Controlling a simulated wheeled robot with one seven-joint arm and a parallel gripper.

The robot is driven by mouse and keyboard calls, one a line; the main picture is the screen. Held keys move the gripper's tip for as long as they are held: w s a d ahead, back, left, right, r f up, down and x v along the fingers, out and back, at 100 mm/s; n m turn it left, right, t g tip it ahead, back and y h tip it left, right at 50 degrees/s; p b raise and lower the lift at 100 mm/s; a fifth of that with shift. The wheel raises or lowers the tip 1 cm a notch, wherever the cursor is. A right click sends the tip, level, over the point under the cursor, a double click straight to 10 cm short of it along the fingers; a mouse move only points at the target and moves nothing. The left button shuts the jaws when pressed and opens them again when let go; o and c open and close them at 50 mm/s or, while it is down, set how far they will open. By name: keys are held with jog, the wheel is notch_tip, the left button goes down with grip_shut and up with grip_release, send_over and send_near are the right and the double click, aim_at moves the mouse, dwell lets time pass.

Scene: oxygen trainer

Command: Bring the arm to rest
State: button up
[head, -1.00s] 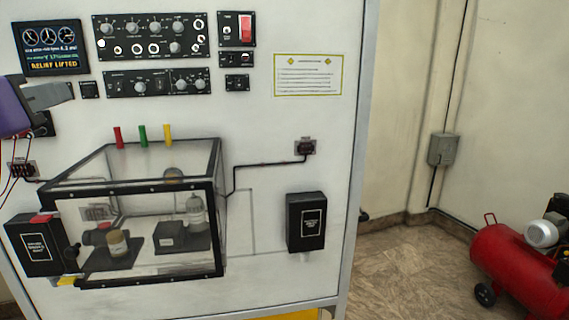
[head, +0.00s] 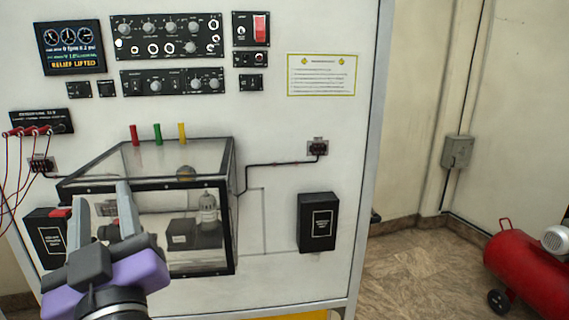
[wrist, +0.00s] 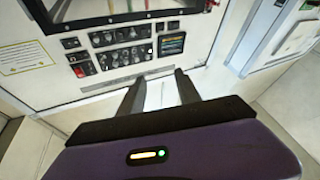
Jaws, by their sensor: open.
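My gripper (head: 104,203) is in the lower left of the head view, in front of the clear box's left side. Its two grey fingers point up and are apart, with nothing between them. In the wrist view, my gripper (wrist: 160,85) shows two dark fingers spread apart and empty, with the panel beyond them. The purple gripper body hides part of the clear box (head: 228,225) and what stands in its left part.
The white trainer panel (head: 290,150) carries switches, a display (head: 69,47) and a black box (head: 317,222). Red plugs with wires (head: 25,131) sit at the left. A red compressor (head: 525,262) stands on the floor at right, with open floor between.

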jog(key=s+d+f+m+h, duration=0.15)
jog(key=s+d+f, duration=0.25)
jog(key=d+f, duration=0.75)
jog(key=s+d+f+m+h, duration=0.1)
jog(key=s+d+f+h, duration=0.15)
jog(key=d+f, duration=0.9)
jog(key=s+d+f+m+g+h, duration=0.1)
jog(key=s+d+f+m+h, duration=0.3)
jog(key=s+d, duration=0.7)
jog(key=s+d+f+m+g+h, duration=0.2)
jog(key=s+d+f+h, duration=0.3)
jog(key=s+d, duration=0.7)
notch_tip(320, 180, down, 2)
jog(key=shift+s+d+f+m+b, duration=0.25)
jog(key=shift+s+m+b, duration=0.2)
jog(key=shift+m, duration=0.4)
jog(key=shift+c, duration=0.4)
